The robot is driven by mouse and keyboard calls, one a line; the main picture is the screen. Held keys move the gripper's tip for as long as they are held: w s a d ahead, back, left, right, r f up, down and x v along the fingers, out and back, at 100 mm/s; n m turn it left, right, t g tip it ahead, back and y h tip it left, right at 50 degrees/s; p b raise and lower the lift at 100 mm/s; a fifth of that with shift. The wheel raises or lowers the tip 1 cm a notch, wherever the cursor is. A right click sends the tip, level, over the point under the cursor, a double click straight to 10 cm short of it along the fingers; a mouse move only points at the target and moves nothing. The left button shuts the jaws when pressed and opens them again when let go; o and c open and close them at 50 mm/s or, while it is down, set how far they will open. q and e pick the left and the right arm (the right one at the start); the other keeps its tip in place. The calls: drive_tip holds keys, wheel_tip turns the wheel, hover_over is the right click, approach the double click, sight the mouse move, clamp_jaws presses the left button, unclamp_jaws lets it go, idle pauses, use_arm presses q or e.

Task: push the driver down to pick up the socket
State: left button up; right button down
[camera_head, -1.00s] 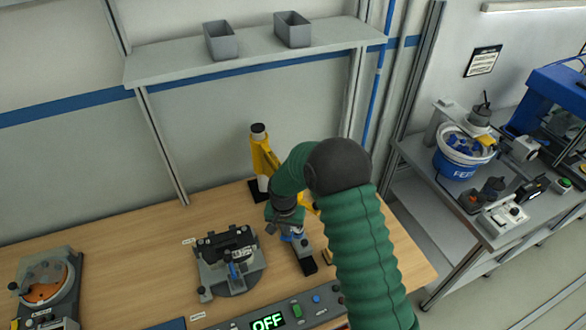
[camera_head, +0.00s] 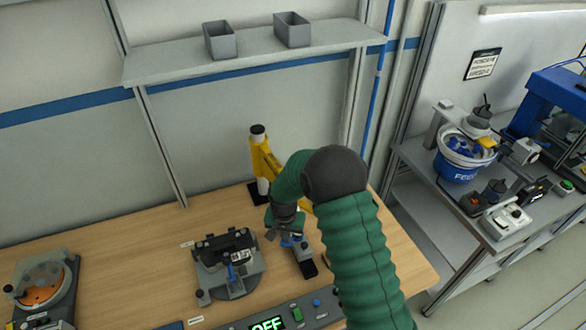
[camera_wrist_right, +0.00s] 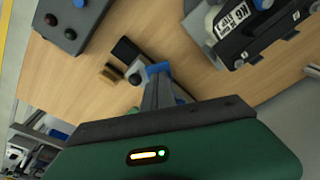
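My right gripper (camera_head: 287,236) is at the foot of the yellow arm stand (camera_head: 262,160), over a small grey, blue and black fixture (camera_head: 304,262) on the bench. In the right wrist view a grey part with a blue piece (camera_wrist_right: 158,69) shows between my wrist and the bench, beside the fixture's black end (camera_wrist_right: 125,49). My wrist and forearm cover most of this spot. I cannot make out the driver or the socket clearly, nor whether the fingers are closed on anything. My left gripper is not in view.
A grey fixture with a black clamp (camera_head: 228,262) stands just left of my gripper. A control box reading OFF (camera_head: 268,323) lies at the front edge. A round orange-topped device (camera_head: 43,285) is at far left. Bare wood (camera_head: 135,255) lies between. A shelf (camera_head: 255,50) hangs above.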

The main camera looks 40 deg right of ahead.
drive_tip(key=shift+s+a+f, duration=0.15)
drive_tip(key=shift+s+f, duration=0.05)
drive_tip(key=shift+s, duration=0.05)
drive_tip(key=shift+w+r+p, duration=0.15)
drive_tip(key=shift+r+p, duration=0.05)
drive_tip(key=shift+p, duration=0.1)
drive_tip(key=shift+r, duration=0.1)
drive_tip(key=shift+w+r+p, duration=0.1)
drive_tip(key=shift+r+p, duration=0.2)
drive_tip(key=shift+r, duration=0.05)
wheel_tip(320, 180, up, 8)
drive_tip(key=p, duration=0.6)
drive_tip(key=shift+r, duration=0.2)
drive_tip(key=shift+w, duration=0.1)
